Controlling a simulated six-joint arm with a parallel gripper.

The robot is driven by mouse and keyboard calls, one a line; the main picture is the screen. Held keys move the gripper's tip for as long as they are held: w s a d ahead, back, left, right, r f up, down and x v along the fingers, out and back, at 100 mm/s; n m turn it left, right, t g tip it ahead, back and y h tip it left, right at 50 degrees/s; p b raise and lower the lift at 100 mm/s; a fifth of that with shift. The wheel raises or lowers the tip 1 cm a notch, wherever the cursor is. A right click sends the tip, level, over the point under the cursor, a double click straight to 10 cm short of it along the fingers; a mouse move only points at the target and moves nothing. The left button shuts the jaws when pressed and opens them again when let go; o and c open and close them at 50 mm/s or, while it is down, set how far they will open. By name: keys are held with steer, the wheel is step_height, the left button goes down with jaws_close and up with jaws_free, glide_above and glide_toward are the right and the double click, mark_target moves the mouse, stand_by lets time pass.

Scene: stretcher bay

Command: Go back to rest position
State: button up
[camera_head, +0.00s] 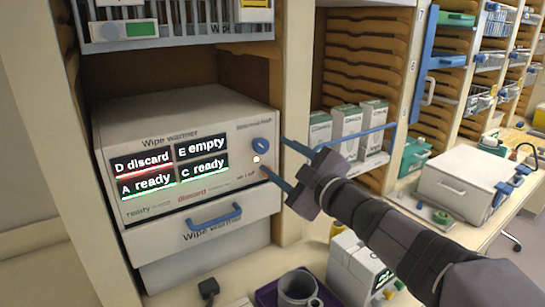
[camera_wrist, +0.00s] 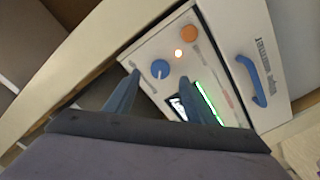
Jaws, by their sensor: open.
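My gripper (camera_head: 272,162) is open, with its two blue-grey fingers apart and nothing between them. It is in front of the right end of the wipe warmer's panel. The white wipe warmer (camera_head: 120,143) has a display reading D discard, E empty, A ready and C ready. A blue knob (camera_head: 261,144), a lit white button (camera_head: 256,159) and an orange knob (camera_head: 267,172) are on its right side. In the wrist view the fingers (camera_wrist: 155,85) point at the panel, near the blue knob (camera_wrist: 160,69). I cannot tell whether a fingertip touches the panel.
The warmer's drawer has a blue handle (camera_head: 214,217). A wooden post (camera_head: 296,90) stands right of the warmer. White boxes (camera_head: 347,125) sit on a shelf behind my gripper. A grey mug (camera_head: 297,287) and a white box (camera_head: 352,262) stand on the counter below.

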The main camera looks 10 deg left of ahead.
steer(key=shift+v, duration=0.8)
